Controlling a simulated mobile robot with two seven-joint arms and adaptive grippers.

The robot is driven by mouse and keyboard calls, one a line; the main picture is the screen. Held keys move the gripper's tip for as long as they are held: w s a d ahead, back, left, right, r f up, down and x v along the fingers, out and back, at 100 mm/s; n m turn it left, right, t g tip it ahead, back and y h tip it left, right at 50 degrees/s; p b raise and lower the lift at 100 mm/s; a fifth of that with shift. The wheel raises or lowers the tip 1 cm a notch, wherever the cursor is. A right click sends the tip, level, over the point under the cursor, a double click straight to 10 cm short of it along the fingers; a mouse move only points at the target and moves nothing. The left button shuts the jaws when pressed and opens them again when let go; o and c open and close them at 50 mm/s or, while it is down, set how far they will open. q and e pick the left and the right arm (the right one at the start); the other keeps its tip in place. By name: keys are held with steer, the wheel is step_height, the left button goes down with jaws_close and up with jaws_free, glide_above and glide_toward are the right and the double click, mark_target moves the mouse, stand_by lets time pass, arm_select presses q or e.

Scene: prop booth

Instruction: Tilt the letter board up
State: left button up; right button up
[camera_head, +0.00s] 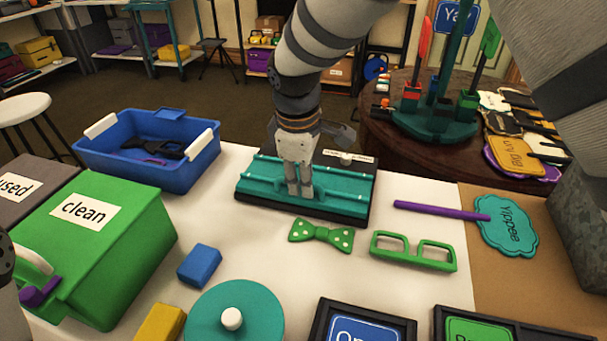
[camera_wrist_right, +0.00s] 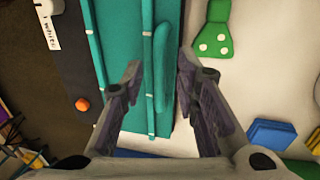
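The letter board (camera_head: 342,198) is a teal panel with long rails on a dark base, at the middle of the table in the head view. It looks flat. It also fills the left middle of the right wrist view (camera_wrist_right: 117,40). My right gripper (camera_head: 299,190) reaches down onto its front part. In the right wrist view its fingers (camera_wrist_right: 160,72) are apart, one on each side of a raised teal bar (camera_wrist_right: 163,62) by the board's edge. I cannot tell whether they touch it.
A green polka-dot bow tie (camera_head: 321,233) and green glasses frame (camera_head: 413,250) lie just in front of the board. A blue crate (camera_head: 190,178) stands to its left, a green "clean" box (camera_head: 105,265) nearer. A "Yippee" sign (camera_head: 507,228) lies at right.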

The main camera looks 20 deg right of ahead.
jaws_close()
